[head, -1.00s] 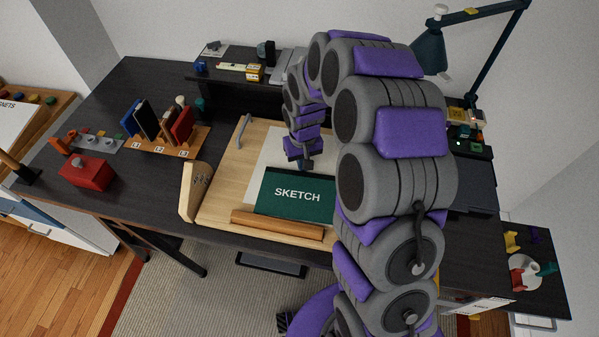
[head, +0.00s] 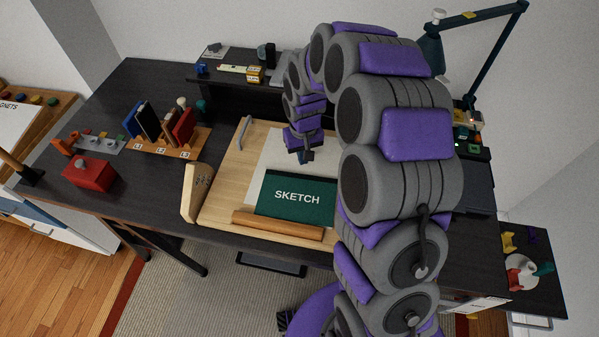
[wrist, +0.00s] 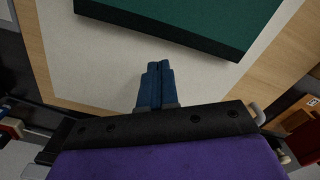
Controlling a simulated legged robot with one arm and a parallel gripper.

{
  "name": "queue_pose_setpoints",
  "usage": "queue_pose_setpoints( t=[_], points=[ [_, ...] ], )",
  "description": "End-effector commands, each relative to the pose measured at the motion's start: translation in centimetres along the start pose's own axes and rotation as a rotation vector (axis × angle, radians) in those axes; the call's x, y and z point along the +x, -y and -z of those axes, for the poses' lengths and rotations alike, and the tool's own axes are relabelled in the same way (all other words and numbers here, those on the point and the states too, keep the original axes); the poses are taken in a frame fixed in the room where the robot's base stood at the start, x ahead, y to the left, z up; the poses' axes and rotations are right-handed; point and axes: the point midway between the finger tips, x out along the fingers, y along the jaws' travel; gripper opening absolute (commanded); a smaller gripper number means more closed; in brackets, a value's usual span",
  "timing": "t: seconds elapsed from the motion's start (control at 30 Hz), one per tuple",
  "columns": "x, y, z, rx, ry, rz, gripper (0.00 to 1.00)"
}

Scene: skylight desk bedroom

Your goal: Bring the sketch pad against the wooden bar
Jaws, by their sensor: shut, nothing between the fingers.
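The dark green sketch pad (head: 268,205), marked SKETCH, lies flat on the wooden drawing board (head: 222,198). The wooden bar (head: 278,227) runs along the board's front edge. The pad's front edge lies along the bar with no clear gap in the head view; I cannot tell whether they touch all along. My arm hides the right ends of both. My gripper (head: 305,160) is shut and empty, behind the pad's back edge and over the pale paper. In the wrist view its blue fingers (wrist: 157,68) are together, apart from the pad (wrist: 220,18).
A pale sheet (head: 262,158) lies under the pad. Left of the board stand a wooden block (head: 192,192), a book rack (head: 160,148) and a red box (head: 89,174). A raised shelf (head: 225,83) is behind, and a lamp (head: 431,55) at the back right.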

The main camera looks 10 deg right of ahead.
Motion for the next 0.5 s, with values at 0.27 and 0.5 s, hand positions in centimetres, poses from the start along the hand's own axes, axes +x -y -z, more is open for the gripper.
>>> queue_pose_setpoints(
  t=[0.27,0.5],
  points=[
    [-1.6,-0.2,0.3,0.000,0.001,0.000,0.00],
    [-2.8,-0.3,0.5,-0.001,0.003,0.000,0.00]
  ],
)
